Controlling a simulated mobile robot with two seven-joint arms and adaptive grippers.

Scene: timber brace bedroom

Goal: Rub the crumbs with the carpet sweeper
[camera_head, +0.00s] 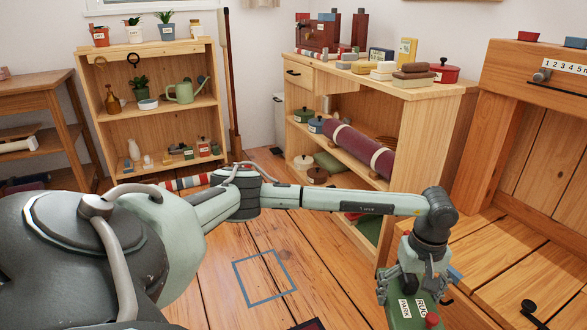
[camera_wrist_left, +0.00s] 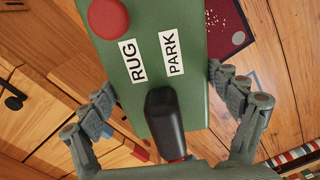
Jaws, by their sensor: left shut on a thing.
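The carpet sweeper (camera_head: 402,312) is a green box with a red knob and "PARK" and "RUG" labels. It is at the lower right of the head view and fills the middle of the left wrist view (camera_wrist_left: 190,88). My left gripper (camera_head: 412,284) is shut on the sweeper, with its fingers on both sides and a black grip (camera_wrist_left: 165,122) between them. Pale yellow crumbs (camera_wrist_left: 214,18) lie on a dark red mat (camera_wrist_left: 232,38) beyond the sweeper. In the head view only a corner of the mat (camera_head: 308,325) shows at the bottom edge. My right gripper is out of view.
A blue square outline (camera_head: 265,278) marks the plank floor left of the sweeper. A wooden shelf unit (camera_head: 350,215) holding a rolled rug (camera_head: 358,149) stands behind my left arm. A wooden cabinet (camera_head: 520,260) with black handles is close on the right.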

